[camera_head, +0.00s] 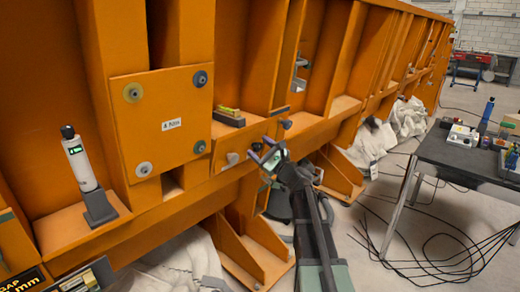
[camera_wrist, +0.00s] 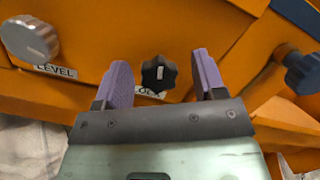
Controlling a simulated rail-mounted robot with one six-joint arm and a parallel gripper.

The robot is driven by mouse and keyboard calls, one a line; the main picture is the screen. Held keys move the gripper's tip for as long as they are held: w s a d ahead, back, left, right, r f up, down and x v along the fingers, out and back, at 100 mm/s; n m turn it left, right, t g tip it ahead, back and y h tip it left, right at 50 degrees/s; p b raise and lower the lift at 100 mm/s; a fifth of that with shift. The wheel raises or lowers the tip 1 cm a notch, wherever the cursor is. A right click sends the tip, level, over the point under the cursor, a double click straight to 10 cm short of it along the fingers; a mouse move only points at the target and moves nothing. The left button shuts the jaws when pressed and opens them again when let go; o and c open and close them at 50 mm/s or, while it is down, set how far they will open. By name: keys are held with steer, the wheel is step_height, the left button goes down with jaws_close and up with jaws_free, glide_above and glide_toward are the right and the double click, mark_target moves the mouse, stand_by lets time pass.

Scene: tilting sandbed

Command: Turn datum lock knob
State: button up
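The lock knob is a black lobed knob with a white mark (camera_wrist: 158,73). It sits on the orange face above a partly hidden label (camera_wrist: 150,92) that seems to read LOCK. My gripper (camera_wrist: 160,64) is open, with one purple finger on each side of the knob and a visible gap to both. I cannot tell how far the fingertips reach along its depth. In the head view my gripper (camera_head: 264,151) is at the orange beam's lower ledge, and the black knob is small and hard to make out there.
A silver knob (camera_wrist: 30,40) labelled LEVEL is at left in the wrist view. A dark blue knob (camera_wrist: 301,73) juts out at right. In the head view a level vial (camera_head: 229,117) sits above, and a table (camera_head: 464,152) stands at right.

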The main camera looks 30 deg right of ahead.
steer(key=b+v, duration=0.3)
steer(key=v, duration=0.7)
steer(key=shift+s+f+b, duration=0.2)
steer(key=shift+s+b, duration=0.15)
